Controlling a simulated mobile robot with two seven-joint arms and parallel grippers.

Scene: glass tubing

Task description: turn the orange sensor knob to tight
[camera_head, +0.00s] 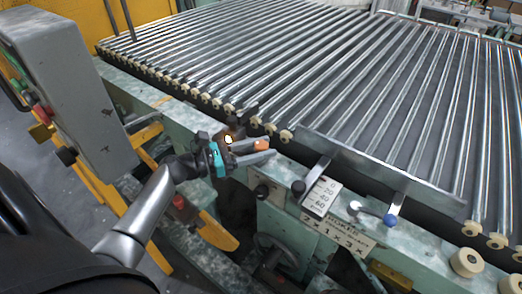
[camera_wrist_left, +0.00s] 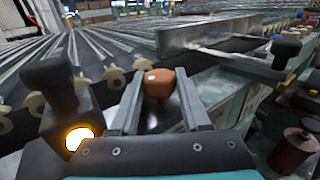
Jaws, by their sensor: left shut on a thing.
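The orange sensor knob (camera_head: 262,145) sits at the front edge of the roller conveyor in the head view. My left gripper (camera_head: 261,151) reaches it from the left, with one finger on each side of it. In the left wrist view the knob (camera_wrist_left: 158,84) is orange-brown with a small pale mark on top. It lies between the two fingertips (camera_wrist_left: 158,95), and the gripper is shut on it. A dark sensor block with a lit yellow lamp (camera_wrist_left: 77,138) stands just left of the fingers. My right gripper is not in view.
A metal guide bar (camera_head: 380,175) crosses the rollers to the right. A black-knobbed lever (camera_head: 299,187) stands by a white scale plate (camera_head: 322,196), with a blue-knobbed lever (camera_head: 390,220) farther right. A grey control box (camera_head: 68,80) stands at left.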

